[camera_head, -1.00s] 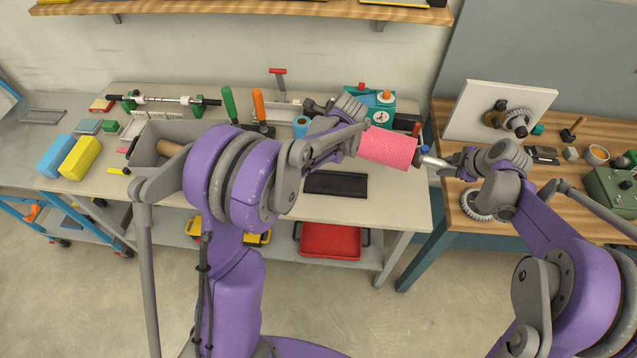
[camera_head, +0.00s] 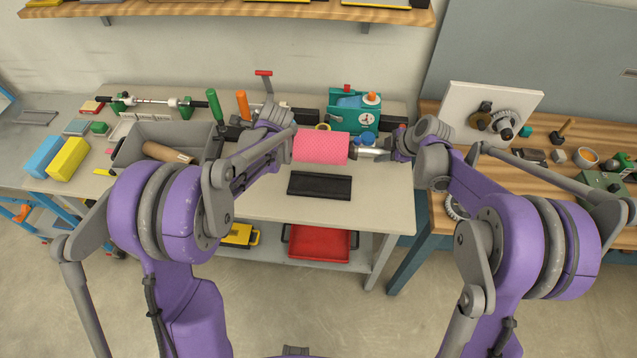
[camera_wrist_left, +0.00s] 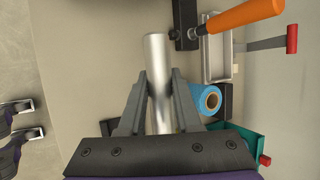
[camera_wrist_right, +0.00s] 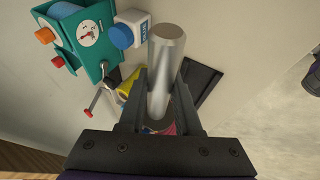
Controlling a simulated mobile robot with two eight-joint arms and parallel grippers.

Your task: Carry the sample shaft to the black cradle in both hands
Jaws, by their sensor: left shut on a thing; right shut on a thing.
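The sample shaft shows as a pink roll (camera_head: 320,148) with bare metal ends, held roughly level above the bench. My right gripper (camera_head: 388,151) is shut on its right end. My left gripper is shut on the left end; its fingers are largely hidden behind my arm in the head view. The left wrist view shows metal shaft (camera_wrist_left: 155,60) between the left fingers (camera_wrist_left: 160,95); the right wrist view shows metal shaft (camera_wrist_right: 165,55) between the right fingers (camera_wrist_right: 160,95). A flat black rectangular piece (camera_head: 319,186), possibly the cradle, lies on the bench in front of the roll.
A teal device with a dial (camera_head: 355,110) stands behind the roll. A grey bin (camera_head: 130,150), a green handle (camera_head: 214,105) and an orange handle (camera_head: 242,104) stand to the left. The bench top (camera_head: 265,205) is bare around the black piece. A wooden bench (camera_head: 440,112) is at right.

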